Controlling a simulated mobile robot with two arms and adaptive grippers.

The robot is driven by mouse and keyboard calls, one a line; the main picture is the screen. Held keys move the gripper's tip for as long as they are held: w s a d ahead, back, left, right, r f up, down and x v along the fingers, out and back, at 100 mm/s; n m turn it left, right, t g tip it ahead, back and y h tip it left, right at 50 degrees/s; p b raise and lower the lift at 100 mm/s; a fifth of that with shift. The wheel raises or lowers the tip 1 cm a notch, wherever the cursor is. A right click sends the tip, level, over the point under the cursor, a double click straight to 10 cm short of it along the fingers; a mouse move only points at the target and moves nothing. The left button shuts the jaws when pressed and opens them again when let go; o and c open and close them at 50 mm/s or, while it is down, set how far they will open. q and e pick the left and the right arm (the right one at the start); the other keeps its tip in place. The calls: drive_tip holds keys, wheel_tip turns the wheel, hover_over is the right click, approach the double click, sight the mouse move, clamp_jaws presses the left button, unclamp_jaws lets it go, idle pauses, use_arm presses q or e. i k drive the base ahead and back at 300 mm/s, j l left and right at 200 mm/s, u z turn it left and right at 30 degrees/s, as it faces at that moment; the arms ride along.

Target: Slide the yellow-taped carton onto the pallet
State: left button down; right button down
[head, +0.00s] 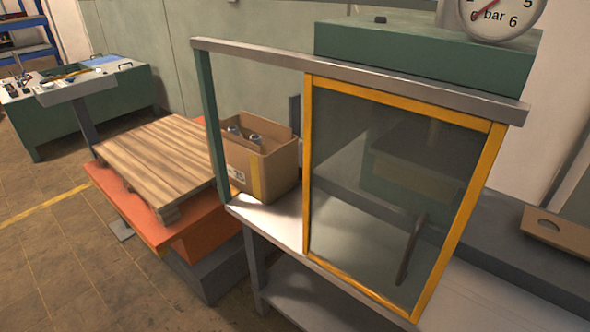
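The carton (275,172) is brown cardboard with a vertical yellow tape strip (256,176) on its near side. Its top is open and a few grey metallic parts (254,139) show inside. It stands upright at the left end of a pale bench top (275,220), behind the open part of a guard frame. The wooden pallet (160,155) lies flat on an orange lift table (190,238), left of the carton. The carton is beside the pallet, not on it; the frame's green post partly hides the space between them. Neither of my grippers is in view.
A yellow-framed glass panel (395,190) covers the bench right of the carton. The green post (210,130) stands near the carton's left side. A pressure gauge (495,15) is at top right, and a green workbench (85,110) at far left. The pallet top is empty.

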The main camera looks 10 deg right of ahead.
sight(267, 178)
drive_tip(key=i+j+z, duration=0.2)
drive_tip(key=z, duration=0.2)
drive_tip(key=i+j+z, duration=0.75)
drive_tip(key=k+l, duration=0.05)
drive_tip(key=k, duration=0.05)
